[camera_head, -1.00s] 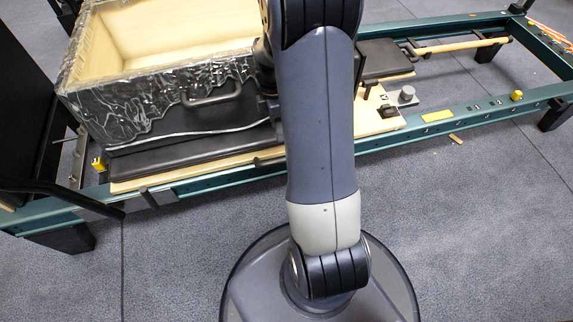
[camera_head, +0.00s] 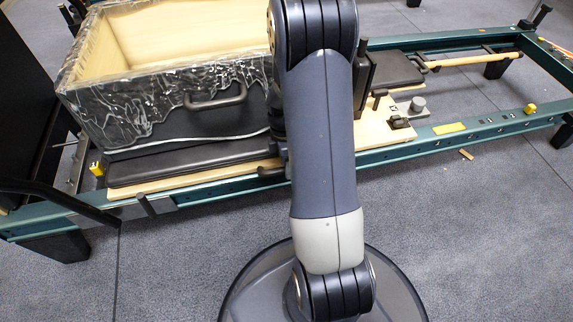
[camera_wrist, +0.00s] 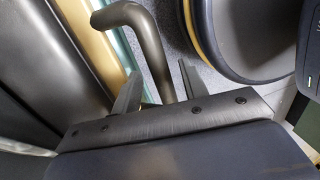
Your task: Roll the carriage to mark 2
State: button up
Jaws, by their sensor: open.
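The carriage (camera_head: 190,158) is a black pad on a pale wood board, sitting on the teal rails of the reformer. It bears a large box (camera_head: 95,108) with a black, streaked outside and a pale inside. My arm crosses in front of the carriage's right part in the head view and hides my gripper there. In the wrist view my gripper (camera_wrist: 158,88) is open, and a dark bent bar (camera_wrist: 150,40) reaches down between its two fingers. I cannot tell whether the fingers touch the bar. The black pad and wood edge (camera_wrist: 92,38) lie left of it.
The near teal rail (camera_head: 385,153) has a yellow label (camera_head: 449,127), small dark labels (camera_head: 488,119) too small to read, and a yellow knob (camera_head: 530,109). A black curved bar (camera_head: 60,198) stands at the left end.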

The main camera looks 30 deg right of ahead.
grip_shut()
dwell(0.4)
